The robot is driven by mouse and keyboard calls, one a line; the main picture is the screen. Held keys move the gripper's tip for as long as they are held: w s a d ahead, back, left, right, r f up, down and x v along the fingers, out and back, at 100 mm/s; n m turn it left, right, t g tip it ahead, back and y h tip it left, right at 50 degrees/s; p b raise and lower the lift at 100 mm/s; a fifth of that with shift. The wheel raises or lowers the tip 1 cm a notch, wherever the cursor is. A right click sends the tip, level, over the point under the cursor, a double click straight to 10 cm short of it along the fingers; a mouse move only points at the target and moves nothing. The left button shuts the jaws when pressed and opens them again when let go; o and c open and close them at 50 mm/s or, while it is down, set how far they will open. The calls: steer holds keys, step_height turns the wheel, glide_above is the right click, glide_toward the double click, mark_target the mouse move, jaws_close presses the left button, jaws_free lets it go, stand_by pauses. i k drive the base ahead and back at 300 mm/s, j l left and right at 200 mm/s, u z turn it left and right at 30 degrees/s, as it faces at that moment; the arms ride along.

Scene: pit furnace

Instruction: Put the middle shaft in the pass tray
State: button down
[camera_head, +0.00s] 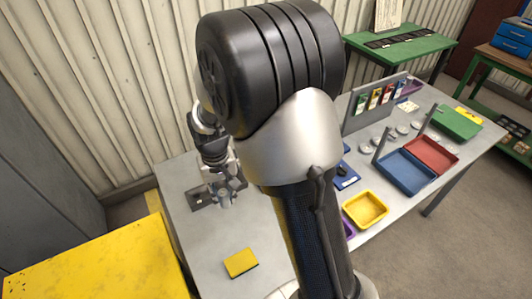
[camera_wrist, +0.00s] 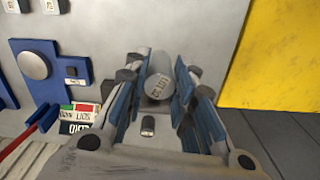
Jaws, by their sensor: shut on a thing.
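My gripper (camera_head: 222,184) is over the left end of the grey table, partly behind my own arm in the head view. In the wrist view my gripper (camera_wrist: 162,95) is shut on a grey metal shaft (camera_wrist: 160,82), seen end-on with marking on its face. I cannot tell whether it is the middle one. A green tray (camera_head: 460,122), a red tray (camera_head: 432,154) and a blue tray (camera_head: 407,176) stand in a row at the right of the table. No pass label is readable on them.
A yellow tray (camera_head: 365,209) lies nearer, beside my arm. A yellow pad (camera_head: 240,263) lies on the table's front left. An upright panel with coloured cards (camera_head: 376,97) and several round discs stand behind the trays. A yellow surface (camera_head: 100,265) adjoins the table at left.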

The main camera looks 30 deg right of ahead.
mark_target(405, 174)
steer(key=k+l+z, duration=0.2)
steer(key=k, duration=0.45)
steer(key=i+l+z, duration=0.1)
steer(key=z, duration=0.25)
steer(key=i+l+z, duration=0.1)
steer(key=l+z, duration=0.2)
steer(key=i+l+z, duration=0.1)
steer(key=z, duration=0.25)
steer(key=i+l, duration=0.95)
